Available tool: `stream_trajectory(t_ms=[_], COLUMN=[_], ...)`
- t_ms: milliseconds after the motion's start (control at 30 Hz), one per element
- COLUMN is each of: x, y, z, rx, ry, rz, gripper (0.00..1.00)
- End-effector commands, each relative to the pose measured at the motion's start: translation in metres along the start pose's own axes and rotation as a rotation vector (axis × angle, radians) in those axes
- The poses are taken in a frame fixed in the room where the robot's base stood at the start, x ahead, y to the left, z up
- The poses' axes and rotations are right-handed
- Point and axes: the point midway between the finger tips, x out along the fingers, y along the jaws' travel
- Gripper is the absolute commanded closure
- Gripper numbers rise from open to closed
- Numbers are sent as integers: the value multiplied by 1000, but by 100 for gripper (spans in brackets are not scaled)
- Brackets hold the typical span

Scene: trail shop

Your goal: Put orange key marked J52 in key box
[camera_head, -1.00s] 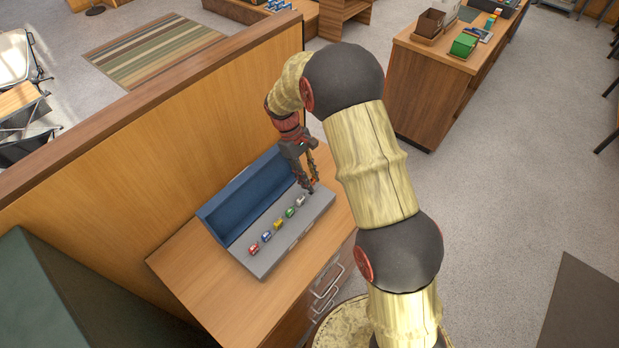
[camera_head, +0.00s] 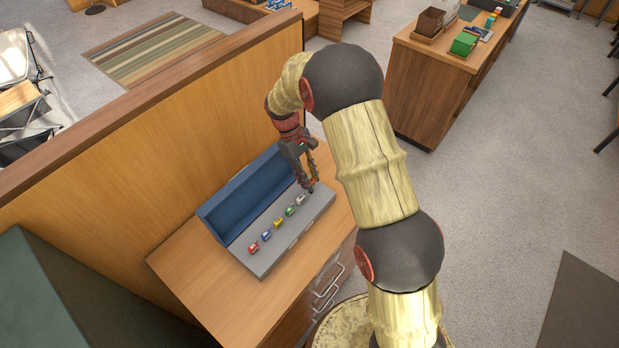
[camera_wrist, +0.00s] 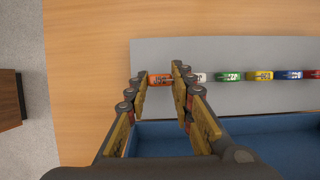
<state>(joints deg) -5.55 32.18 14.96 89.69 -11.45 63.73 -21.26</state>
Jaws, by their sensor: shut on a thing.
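My gripper (camera_head: 311,187) is down at the right end of the tray. In the wrist view, my gripper (camera_wrist: 160,80) has the orange key (camera_wrist: 160,79) between its fingertips, over the tray's end beside the white key (camera_wrist: 200,77). The orange key is hidden by the fingers in the head view. I cannot tell whether it touches the tray, and its marking is too small to read.
Green (camera_head: 289,212), yellow (camera_head: 278,223), blue (camera_head: 266,235) and red (camera_head: 253,248) keys stand in a row along the tray. A wooden partition (camera_head: 150,140) rises behind the lid. Bare cabinet top (camera_head: 192,272) lies left of the box.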

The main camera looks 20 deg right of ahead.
Motion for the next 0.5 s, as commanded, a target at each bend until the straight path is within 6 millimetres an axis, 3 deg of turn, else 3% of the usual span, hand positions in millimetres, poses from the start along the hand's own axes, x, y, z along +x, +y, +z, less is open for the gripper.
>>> stream_trajectory(t_ms=[500], x=[11], y=[0], z=[-4], rx=[0], ry=[0], rz=[0], gripper=[98])
